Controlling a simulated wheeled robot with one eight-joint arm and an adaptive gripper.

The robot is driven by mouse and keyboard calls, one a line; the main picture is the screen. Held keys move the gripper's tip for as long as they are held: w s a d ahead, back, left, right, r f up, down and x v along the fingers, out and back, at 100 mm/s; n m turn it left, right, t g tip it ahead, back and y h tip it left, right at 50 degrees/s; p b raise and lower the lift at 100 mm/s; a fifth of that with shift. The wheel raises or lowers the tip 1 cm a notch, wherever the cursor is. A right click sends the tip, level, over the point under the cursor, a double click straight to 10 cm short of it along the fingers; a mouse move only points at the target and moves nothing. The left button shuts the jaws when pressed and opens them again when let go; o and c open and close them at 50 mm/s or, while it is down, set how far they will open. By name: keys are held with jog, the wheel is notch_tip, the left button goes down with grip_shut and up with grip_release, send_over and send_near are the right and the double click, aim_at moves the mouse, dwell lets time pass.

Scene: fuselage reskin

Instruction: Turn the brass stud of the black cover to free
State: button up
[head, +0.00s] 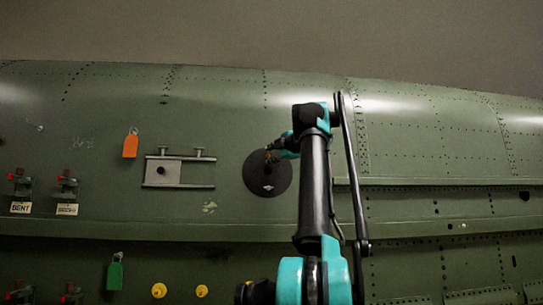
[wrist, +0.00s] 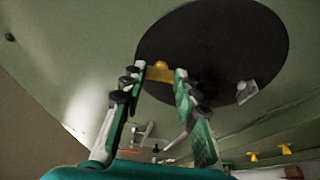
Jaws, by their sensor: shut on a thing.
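The black cover (head: 268,182) is a round disc on the green fuselage skin, left of my arm in the head view. It fills the upper middle of the wrist view (wrist: 225,45). The brass stud (wrist: 160,73) shows at the cover's edge nearest my gripper, as a yellow bar between the fingertips. My gripper (wrist: 160,76) has its two fingers on either side of the stud, shut on it. In the head view my gripper (head: 272,152) reaches the top of the cover, and the stud is too small to make out.
A metal bracket plate (head: 178,172) is left of the cover. An orange tag (head: 131,146) and a green tag (head: 115,273) hang on the skin. Red-topped clamps (head: 67,182) stand at the left above small labels. Yellow knobs (head: 159,290) are below. A long ledge (head: 120,229) crosses under the cover.

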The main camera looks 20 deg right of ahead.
jog(key=o, duration=1.2)
jog(key=shift+c, duration=0.2)
jog(key=shift+s, duration=0.1)
jog(key=s+d, duration=0.1)
jog(key=s, duration=1)
jog(key=shift+s+d, duration=0.15)
jog(key=shift+s, duration=0.25)
